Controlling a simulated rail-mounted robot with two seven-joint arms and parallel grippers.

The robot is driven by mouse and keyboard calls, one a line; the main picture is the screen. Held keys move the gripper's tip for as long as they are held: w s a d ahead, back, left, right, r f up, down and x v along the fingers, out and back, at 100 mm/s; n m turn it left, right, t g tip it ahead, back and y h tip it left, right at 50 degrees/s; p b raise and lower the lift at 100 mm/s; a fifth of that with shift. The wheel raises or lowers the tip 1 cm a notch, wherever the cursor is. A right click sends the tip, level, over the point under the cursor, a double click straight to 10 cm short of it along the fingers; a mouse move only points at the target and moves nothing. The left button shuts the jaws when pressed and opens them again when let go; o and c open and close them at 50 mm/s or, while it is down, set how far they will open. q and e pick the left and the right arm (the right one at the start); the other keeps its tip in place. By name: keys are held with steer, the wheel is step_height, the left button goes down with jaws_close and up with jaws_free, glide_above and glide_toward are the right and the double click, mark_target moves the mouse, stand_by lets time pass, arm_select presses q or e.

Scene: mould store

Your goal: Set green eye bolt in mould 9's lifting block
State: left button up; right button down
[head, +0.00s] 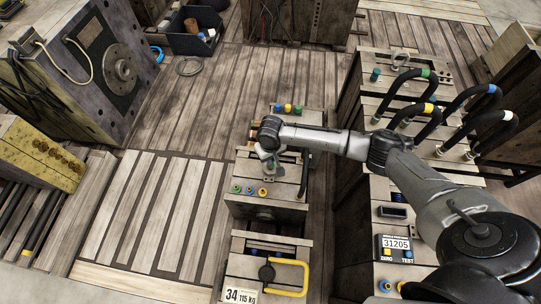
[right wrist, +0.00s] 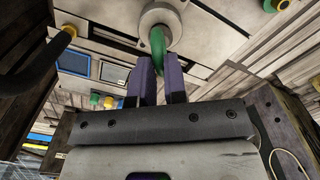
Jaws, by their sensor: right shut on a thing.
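My right gripper (head: 270,172) reaches in from the right in the head view, over a pale wooden block (head: 240,208) with coloured fittings. In the right wrist view its two purple fingers (right wrist: 160,82) are shut on the green eye bolt (right wrist: 158,44). The far end of the green ring meets a round grey collar (right wrist: 160,14); I cannot tell whether the bolt is seated in it or only in front of it. The bolt is too small to make out in the head view. No number 9 is readable. My left gripper is not in view.
A block labelled 34, 115 kg (head: 243,295) with a yellow handle (head: 292,291) stands nearer. A slatted pallet (head: 150,205) lies left, with open floor behind.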

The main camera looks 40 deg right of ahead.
steer(key=c, duration=1.1)
jaws_free()
step_height(320, 180, up, 14)
steer(key=p, duration=0.7)
